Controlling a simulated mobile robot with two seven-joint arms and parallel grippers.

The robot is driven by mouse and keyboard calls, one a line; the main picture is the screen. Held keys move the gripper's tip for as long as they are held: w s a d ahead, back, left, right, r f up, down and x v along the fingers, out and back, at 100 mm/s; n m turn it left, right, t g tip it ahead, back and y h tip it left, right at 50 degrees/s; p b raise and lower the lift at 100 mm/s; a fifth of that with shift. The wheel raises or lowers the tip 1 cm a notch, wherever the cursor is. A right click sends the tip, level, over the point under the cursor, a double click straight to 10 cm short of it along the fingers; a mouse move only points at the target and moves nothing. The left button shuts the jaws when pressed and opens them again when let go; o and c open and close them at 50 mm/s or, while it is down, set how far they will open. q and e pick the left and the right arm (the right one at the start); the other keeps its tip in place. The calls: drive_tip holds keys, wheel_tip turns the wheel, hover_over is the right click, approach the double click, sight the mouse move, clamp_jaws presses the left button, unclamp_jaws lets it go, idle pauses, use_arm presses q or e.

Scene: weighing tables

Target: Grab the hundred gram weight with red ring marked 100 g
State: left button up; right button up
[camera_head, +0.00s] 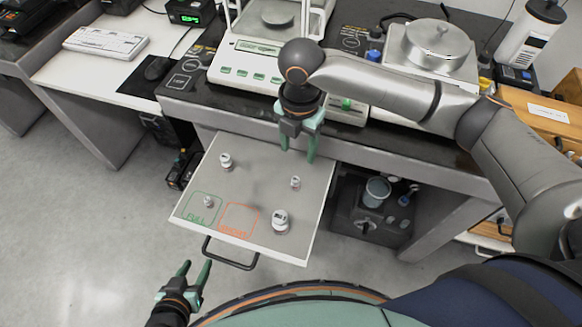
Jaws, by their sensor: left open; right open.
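Several small silvery weights stand on the pulled-out drawer (262,181). One weight (226,162) is at the back left, a smaller one (295,182) at the right, the smallest (208,201) at the green square. The largest weight (280,221) is at the front right. Ring colours and marks are too small to read, so I cannot tell which is the 100 g one. My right gripper (298,154) is open and empty, pointing down over the drawer's back right part. My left gripper (195,266) is open and empty, in front of the drawer's left side.
The drawer has green and orange outlined squares and a dark front handle (231,254). A balance (243,71) and a second scale (425,55) stand on the dark bench above. A keyboard (105,42) lies on the left table. A dark box (365,218) is under the bench.

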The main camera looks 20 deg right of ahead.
drive_tip(key=b, duration=0.1)
hover_over(295, 180)
drive_tip(key=f, duration=0.6)
drive_tip(key=shift+w+d+f, duration=0.2)
drive_tip(key=shift+d, duration=0.2)
drive_tip(key=shift+s+a+f+b, duration=0.1)
drive_tip(key=shift+a+f+b, duration=0.15)
drive_tip(key=shift+f, duration=1.1)
drive_tip(key=shift+s+a+f+b, duration=0.1)
drive_tip(key=shift+f+b, duration=0.1)
drive_tip(key=shift+f, duration=1.15)
drive_tip(key=shift+c, duration=0.3)
clamp_jaws()
